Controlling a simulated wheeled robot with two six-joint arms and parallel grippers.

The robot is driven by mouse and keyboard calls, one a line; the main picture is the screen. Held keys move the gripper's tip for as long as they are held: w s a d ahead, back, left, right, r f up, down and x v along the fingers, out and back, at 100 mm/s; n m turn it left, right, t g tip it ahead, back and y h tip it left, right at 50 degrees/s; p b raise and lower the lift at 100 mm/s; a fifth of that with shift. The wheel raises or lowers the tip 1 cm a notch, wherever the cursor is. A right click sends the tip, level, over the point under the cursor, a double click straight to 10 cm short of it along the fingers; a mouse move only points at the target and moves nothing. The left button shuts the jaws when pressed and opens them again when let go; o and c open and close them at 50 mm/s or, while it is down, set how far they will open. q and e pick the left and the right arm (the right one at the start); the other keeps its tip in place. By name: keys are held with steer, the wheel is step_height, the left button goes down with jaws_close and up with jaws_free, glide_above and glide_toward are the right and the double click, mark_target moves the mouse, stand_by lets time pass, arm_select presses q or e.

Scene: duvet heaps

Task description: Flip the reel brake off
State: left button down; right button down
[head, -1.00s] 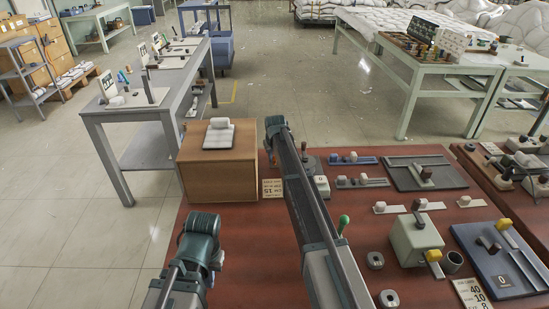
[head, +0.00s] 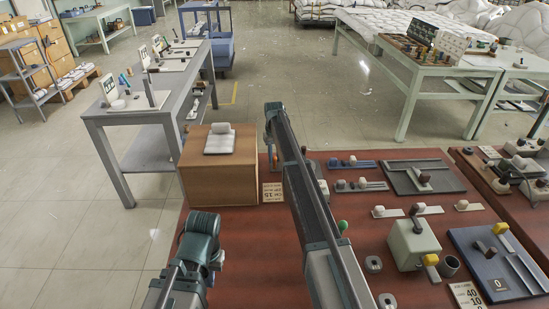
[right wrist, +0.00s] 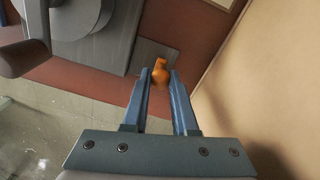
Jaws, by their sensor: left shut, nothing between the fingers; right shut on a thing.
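An orange knob (right wrist: 160,73) shows between the fingertips of my right gripper (right wrist: 160,78) in the right wrist view, over a small grey plate (right wrist: 152,52). The fingers are shut on it. A grey round reel-like part (right wrist: 85,20) on a grey base is beside it at the upper left. In the head view my right arm reaches to the far edge of the red-brown table, its gripper (head: 273,135) beside the wooden box; the arm hides most of the reel. My left gripper (head: 200,228) is shut and empty over the table's near left; its fingertips are hard to see.
The wooden box (head: 218,180) with a white block on top stands close left of my right gripper. A price card (head: 272,191) lies near it. Several lever and slider fixtures, a pale green box (head: 412,245) and a blue board (head: 495,262) fill the table's right side.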

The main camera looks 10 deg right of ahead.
mark_target(274, 157)
steer(key=c, duration=0.7)
jaws_free()
arm_select(q)
steer(key=shift+r, duration=0.1)
arm_select(e)
steer(key=shift+r, duration=0.15)
arm_select(q)
step_height(274, 157, up, 14)
steer(key=p, duration=1.3)
steer(key=shift+f+p, duration=0.2)
steer(key=shift+p, duration=0.2)
arm_select(e)
steer(key=r, duration=1.3)
steer(key=shift+s+a+r, duration=0.1)
steer(key=shift+s+r, duration=0.15)
